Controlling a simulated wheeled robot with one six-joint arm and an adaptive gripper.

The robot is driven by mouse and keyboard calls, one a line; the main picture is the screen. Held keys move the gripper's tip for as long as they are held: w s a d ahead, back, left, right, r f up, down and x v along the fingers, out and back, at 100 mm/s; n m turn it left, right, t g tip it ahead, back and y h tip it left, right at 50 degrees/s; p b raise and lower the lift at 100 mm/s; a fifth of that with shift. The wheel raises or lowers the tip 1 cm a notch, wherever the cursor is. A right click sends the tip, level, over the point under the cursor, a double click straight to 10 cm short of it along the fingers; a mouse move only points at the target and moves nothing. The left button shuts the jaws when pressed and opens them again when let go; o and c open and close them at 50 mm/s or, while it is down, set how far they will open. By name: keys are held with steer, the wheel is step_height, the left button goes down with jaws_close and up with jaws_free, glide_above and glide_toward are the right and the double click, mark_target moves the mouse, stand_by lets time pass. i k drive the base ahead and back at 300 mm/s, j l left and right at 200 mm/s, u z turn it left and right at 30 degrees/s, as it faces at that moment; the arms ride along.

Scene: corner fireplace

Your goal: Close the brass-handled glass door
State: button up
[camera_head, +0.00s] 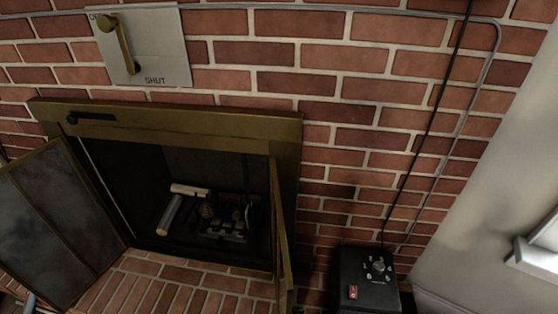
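The fireplace has a brass-coloured frame (200,120) around a dark opening. Its left glass door (62,225) stands swung open to the left, with a smoky pane in a thin dark brass frame. Its right door (281,225) also stands open, seen nearly edge-on at the right side of the opening. A small pale curved piece (249,214) shows just left of the right door's edge; I cannot tell whether it is a handle. No brass handle shows clearly on the left door. My gripper is not in view.
Logs (189,190) and a grate (225,225) sit inside the firebox. A lever plate (170,45) marked SHUT is on the brick wall above. A black control box (365,280) with a knob and red switch stands right of the opening. Brick hearth (165,288) lies in front.

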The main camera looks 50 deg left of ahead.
mark_target(51, 183)
steer(key=k+j+u, duration=0.35)
steer(key=j, duration=0.25)
steer(key=k+j+u, duration=0.15)
steer(key=j+u, duration=0.25)
steer(key=j, duration=0.25)
steer(key=k+j+u, duration=0.1)
steer(key=j+u, duration=0.25)
steer(key=j, duration=0.35)
steer(key=j+u, duration=0.4)
steer(key=j, duration=0.35)
steer(key=j+u, duration=0.2)
steer(key=u, duration=1.65)
steer(key=k+j, duration=0.05)
steer(key=j, duration=0.05)
